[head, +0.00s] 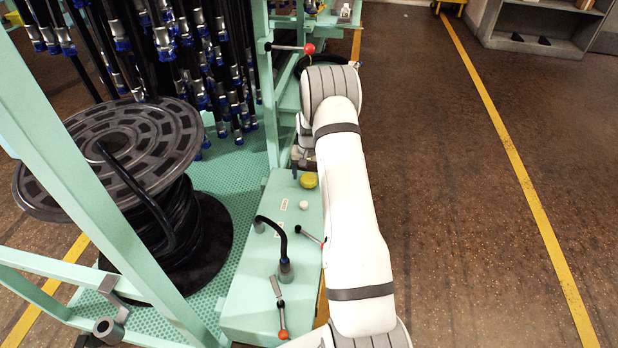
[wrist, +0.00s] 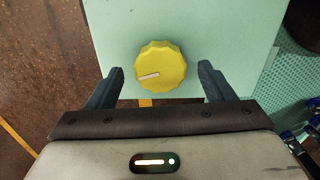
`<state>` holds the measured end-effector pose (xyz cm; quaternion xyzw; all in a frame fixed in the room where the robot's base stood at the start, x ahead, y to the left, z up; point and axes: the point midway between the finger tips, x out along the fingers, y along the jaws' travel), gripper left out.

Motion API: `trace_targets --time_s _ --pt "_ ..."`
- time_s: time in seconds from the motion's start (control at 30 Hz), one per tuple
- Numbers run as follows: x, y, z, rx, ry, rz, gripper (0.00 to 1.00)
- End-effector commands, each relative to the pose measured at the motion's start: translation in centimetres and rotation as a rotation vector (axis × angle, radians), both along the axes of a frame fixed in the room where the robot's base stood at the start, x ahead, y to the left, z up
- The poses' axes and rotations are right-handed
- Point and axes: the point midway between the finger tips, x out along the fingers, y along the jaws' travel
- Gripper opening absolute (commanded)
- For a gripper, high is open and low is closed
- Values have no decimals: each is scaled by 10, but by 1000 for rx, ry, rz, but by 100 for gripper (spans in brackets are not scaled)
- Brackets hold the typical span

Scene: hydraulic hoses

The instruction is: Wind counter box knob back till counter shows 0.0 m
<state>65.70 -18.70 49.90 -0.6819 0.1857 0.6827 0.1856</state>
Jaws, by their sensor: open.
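The yellow counter box knob (wrist: 161,67) sits on the light green surface in the wrist view, with a pale pointer mark aimed to the left and slightly down. The knob also shows in the head view (head: 308,181) near the far end of the green box (head: 245,290). My gripper (wrist: 160,80) is open, with one dark finger on each side of the knob and a gap on both sides. It is mostly hidden behind my arm in the head view. I cannot see a counter reading in either view.
A white ball-shaped knob (head: 304,205), a bent black hose (head: 284,240) and a lever with an orange end (head: 282,333) stand on the green box. A large hose reel (head: 110,150) stands left. A red-tipped lever (head: 309,48) is beyond.

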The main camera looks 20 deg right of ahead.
Motion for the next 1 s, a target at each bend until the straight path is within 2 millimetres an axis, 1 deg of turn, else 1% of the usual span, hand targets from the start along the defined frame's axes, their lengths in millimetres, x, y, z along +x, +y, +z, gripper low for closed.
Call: trace_targets --time_s 0.03,0.1,0.4,0.47,0.9,0.97,1.0 --pt "0 0 -7 0 0 0 75" --pt "0 0 -10 -1 -1 0 75" --pt "0 0 -12 -1 -1 0 75" --pt "0 0 -12 -1 -1 0 71" --pt "0 0 -12 -1 -1 0 35" --pt "0 0 -12 -1 -1 0 31" --pt "0 0 -12 -1 -1 -1 31"
